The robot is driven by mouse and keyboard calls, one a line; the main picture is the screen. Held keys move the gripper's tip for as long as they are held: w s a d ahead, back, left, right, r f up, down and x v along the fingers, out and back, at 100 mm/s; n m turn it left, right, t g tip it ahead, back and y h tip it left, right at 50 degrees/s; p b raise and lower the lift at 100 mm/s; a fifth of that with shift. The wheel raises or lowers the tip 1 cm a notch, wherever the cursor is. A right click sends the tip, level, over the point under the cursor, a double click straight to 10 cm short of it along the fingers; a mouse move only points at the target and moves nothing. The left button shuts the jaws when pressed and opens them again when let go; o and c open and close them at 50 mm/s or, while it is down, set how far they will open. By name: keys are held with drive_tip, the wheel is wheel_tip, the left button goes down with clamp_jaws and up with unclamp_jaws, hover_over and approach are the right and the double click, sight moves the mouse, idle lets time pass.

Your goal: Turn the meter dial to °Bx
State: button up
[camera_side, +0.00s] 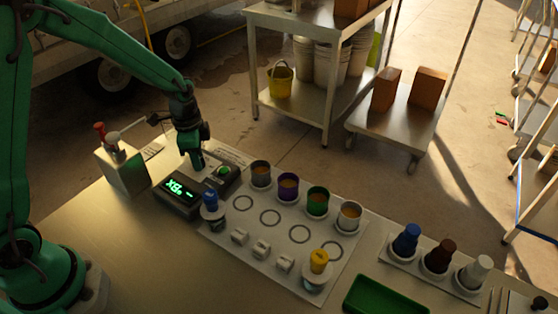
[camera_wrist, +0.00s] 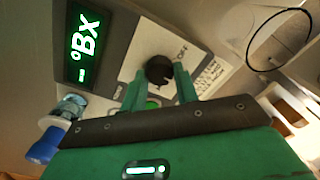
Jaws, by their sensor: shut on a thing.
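The meter (camera_side: 178,204) is a dark box on the table with a lit green display (camera_side: 180,188). In the wrist view the display (camera_wrist: 84,46) reads "°Bx" with a dash. The dial (camera_wrist: 158,70) is a round black knob on the meter's grey panel, with small print beside it. My gripper (camera_side: 196,163) reaches down onto the meter. In the wrist view its two green fingers (camera_wrist: 159,78) are shut on the dial, one on each side. In the side view the gripper hides the dial. A green button shows partly behind the fingers.
A blue-capped vial (camera_side: 210,202) stands close beside the meter. A white sheet (camera_side: 216,235) with printed rings, several cups and a yellow-capped vial (camera_side: 318,262) lies to the right. A box with a red knob (camera_side: 122,168) stands left. A green tray (camera_side: 385,298) is at the front.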

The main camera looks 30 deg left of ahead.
drive_tip(key=o, duration=1)
drive_tip(key=shift+d, duration=0.1)
drive_tip(key=shift+c, duration=0.2)
drive_tip(key=shift+s+r, duration=0.15)
drive_tip(key=shift+r, duration=3.7)
drive_tip(key=shift+r, duration=0.1)
